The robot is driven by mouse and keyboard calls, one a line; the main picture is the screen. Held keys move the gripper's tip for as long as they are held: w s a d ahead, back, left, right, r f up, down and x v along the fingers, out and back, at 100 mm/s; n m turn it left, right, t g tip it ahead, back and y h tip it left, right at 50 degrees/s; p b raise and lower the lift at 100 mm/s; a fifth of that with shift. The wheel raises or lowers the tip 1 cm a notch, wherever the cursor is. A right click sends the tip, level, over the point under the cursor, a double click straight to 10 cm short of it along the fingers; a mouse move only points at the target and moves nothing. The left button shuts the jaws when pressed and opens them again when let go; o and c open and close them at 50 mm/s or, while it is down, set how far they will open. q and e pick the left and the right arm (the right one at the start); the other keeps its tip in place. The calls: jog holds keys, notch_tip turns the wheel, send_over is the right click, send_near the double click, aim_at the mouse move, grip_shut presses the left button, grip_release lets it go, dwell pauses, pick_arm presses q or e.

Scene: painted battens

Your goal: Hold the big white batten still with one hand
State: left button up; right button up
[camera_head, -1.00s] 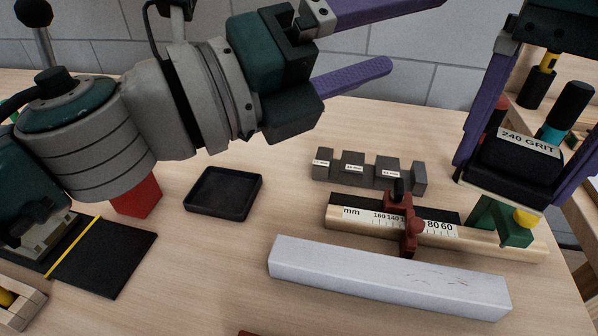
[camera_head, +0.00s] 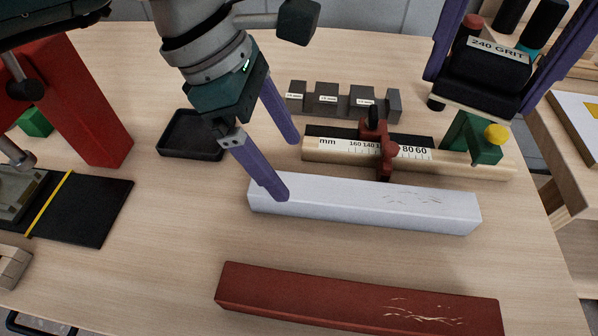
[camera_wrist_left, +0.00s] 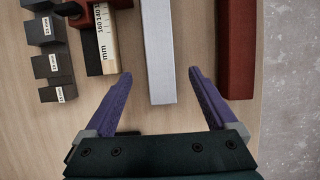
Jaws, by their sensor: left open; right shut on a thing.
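The big white batten (camera_head: 370,203) lies flat on the table, with scuffed marks toward its right end. My left gripper (camera_head: 288,170) is open above the batten's left end, its purple fingers apart and pointing down. In the left wrist view the white batten (camera_wrist_left: 158,50) ends between and ahead of the open fingers (camera_wrist_left: 165,85); I cannot tell whether a finger touches it. My right gripper (camera_head: 500,65) is shut on a black sanding block (camera_head: 487,78) labelled 240 GRIT, above the right end of the ruler stop.
A red-brown batten (camera_head: 360,302) lies in front of the white one. Behind are a wooden mm rule (camera_head: 330,149) with a red stop (camera_head: 377,145) and a green clamp (camera_head: 473,138), and grey stepped blocks (camera_head: 340,103). A black tray (camera_head: 190,136) is at left.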

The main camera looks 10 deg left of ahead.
aim_at(303, 187)
pick_arm(q)
jog(key=x, duration=0.7)
jog(key=shift+d+f, duration=0.15)
grip_shut()
dwell(0.7)
